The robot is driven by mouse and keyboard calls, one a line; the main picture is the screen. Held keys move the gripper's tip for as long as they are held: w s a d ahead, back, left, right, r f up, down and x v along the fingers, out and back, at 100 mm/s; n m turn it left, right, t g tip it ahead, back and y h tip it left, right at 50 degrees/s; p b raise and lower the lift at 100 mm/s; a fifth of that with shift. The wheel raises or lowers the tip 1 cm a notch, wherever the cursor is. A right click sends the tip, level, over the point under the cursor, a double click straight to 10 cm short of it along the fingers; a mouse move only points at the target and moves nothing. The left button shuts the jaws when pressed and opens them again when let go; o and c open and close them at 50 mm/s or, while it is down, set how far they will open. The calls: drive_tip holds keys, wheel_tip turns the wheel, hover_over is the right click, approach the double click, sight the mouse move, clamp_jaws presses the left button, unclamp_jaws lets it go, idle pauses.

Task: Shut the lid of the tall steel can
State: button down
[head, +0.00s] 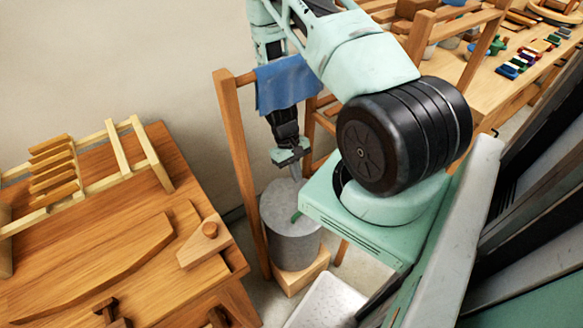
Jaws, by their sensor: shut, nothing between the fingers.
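The tall steel can (290,243) is a grey cylinder standing upright on a wooden block, left of my arm's base. Its top (277,203) shows as a pale grey round surface with a small green piece at its right edge. I cannot tell how far the lid is shut, as my green base part covers the can's right side. My gripper (296,172) points down just above the can's top, its fingers shut and empty. I cannot tell whether the fingertips touch the top.
A wooden rack (239,150) with a blue cloth (287,82) stands close behind the can. A wooden workbench (90,245) fills the left. A white ribbed tray (326,302) lies in front of the can. A cluttered table (485,85) stands at back right.

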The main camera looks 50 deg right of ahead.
drive_tip(key=b+v, duration=0.1)
drive_tip(key=v, duration=0.9)
